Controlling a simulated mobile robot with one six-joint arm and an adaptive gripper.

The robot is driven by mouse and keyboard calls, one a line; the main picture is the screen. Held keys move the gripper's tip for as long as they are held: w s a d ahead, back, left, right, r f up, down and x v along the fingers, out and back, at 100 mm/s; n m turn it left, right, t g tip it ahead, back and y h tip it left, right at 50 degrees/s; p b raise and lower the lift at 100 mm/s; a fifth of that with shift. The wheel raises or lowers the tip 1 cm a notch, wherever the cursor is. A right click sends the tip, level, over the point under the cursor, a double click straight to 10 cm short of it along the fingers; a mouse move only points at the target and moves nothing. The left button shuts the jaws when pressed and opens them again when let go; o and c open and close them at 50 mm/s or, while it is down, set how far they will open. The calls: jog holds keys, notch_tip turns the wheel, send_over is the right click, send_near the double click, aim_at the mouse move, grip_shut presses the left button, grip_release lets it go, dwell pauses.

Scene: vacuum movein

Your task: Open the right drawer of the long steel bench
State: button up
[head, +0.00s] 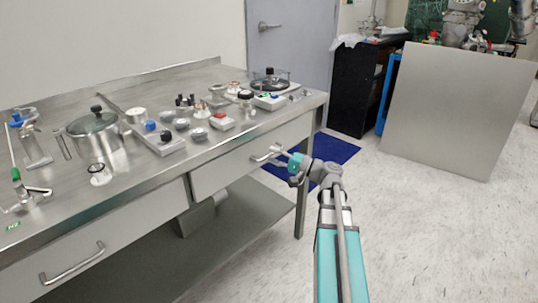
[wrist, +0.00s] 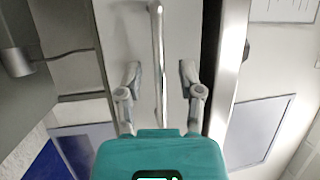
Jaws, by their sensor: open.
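The long steel bench (head: 160,92) runs along the wall at the left in the head view. Its right drawer (head: 225,176) is a pale grey front below the top's edge and looks shut. The drawer has a metal bar handle (head: 262,156). My gripper (head: 279,156) is at this handle, and its fingers partly hide the handle's right end. In the wrist view the handle (wrist: 158,50) runs up the picture between the two spread fingers of my gripper (wrist: 160,78). A gap shows on each side, so the fingers do not grip it.
The left drawer (head: 110,240) has its own handle (head: 72,264). A pot (head: 95,140) and several small items stand on the bench top. A lower shelf (head: 170,260) lies beneath. A large grey panel (head: 440,110) stands at the right. The floor (head: 430,230) before it is clear.

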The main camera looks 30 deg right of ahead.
jog(key=shift+w+a+r, duration=0.1)
jog(key=shift+w+a, duration=0.25)
grip_shut()
